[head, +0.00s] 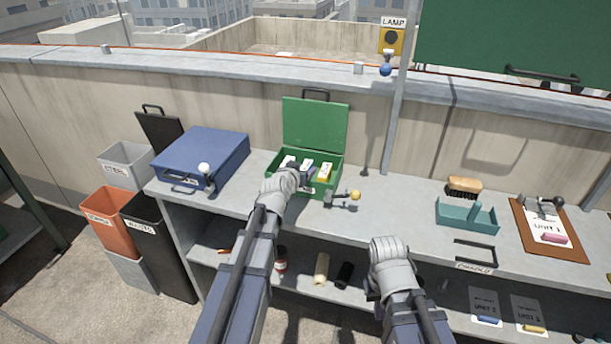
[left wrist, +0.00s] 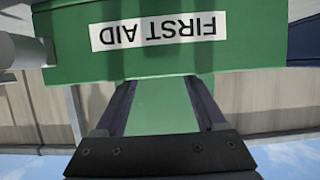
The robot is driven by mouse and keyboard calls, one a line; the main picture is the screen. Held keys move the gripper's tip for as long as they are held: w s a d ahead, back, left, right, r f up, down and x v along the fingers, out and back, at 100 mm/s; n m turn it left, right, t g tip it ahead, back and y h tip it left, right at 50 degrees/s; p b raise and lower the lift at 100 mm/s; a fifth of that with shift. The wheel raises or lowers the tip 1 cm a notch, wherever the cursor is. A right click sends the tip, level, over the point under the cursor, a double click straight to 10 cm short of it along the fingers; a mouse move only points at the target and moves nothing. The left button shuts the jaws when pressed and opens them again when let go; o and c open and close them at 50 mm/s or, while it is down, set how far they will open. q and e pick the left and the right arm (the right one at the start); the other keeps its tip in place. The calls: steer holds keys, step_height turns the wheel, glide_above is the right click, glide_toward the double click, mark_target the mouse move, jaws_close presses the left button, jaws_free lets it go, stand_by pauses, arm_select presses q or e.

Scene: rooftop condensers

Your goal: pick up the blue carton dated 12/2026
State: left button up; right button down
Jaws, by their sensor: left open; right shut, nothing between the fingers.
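A green box (head: 317,190) stands open on the bench, its lid (head: 315,124) raised. Cartons with pale and yellow faces (head: 325,171) sit inside; their dates are too small to read, and I cannot make out a blue one. My left gripper (head: 301,180) is at the box's front, covering part of its left side. In the left wrist view the open left gripper (left wrist: 162,84) has nothing between its fingers, with the green box (left wrist: 70,62) and its upside-down FIRST AID label (left wrist: 160,31) beyond. My right gripper (head: 388,248) is shut and empty, in front of the bench edge.
A blue case (head: 205,153) lies left of the green box. A teal tray (head: 467,217), a brush (head: 464,187) and a clipboard (head: 540,235) are further right. Bins (head: 107,215) stand left of the bench.

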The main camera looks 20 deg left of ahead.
mark_target(305, 167)
arm_select(q)
steer(key=b+x, duration=0.1)
steer(key=x, duration=0.1)
steer(key=f+b+x, duration=0.1)
steer(key=x, duration=0.2)
steer(key=shift+s+a+b, duration=0.1)
steer(key=shift+s+b, duration=0.05)
steer(key=shift+b, duration=0.15)
steer(key=shift+s, duration=0.1)
jaws_close()
